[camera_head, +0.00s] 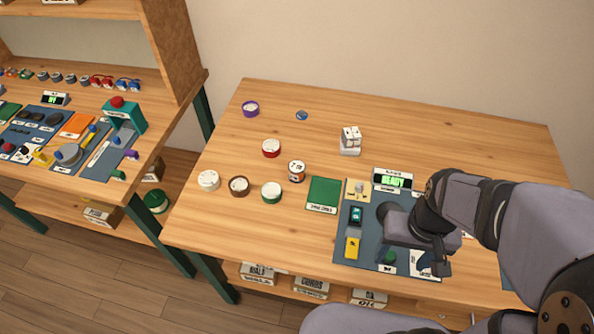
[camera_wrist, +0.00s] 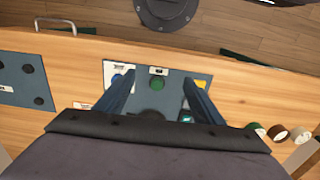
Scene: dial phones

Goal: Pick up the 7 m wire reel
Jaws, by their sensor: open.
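Several small round reels stand on the left half of the table: purple (camera_head: 250,108), red (camera_head: 271,148), cream (camera_head: 208,181), brown (camera_head: 239,186), green (camera_head: 271,192) and a white one with a dark and orange band (camera_head: 296,171). Their labels are too small to read, so I cannot tell which is the 7 m reel. My gripper (camera_head: 432,262) is over the blue-grey panel at the right, well apart from the reels. In the wrist view my gripper (camera_wrist: 160,82) has its fingers apart, with nothing between them. Brown (camera_wrist: 277,133) and cream (camera_wrist: 301,136) reels show there at the lower right.
The panel (camera_head: 345,245) carries a green button (camera_head: 389,257), a yellow block (camera_head: 352,247) and a dark green-lit device (camera_head: 356,215). A READY display (camera_head: 392,180), green mat (camera_head: 324,194) and white block stack (camera_head: 350,141) stand nearby. The table's back right is clear.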

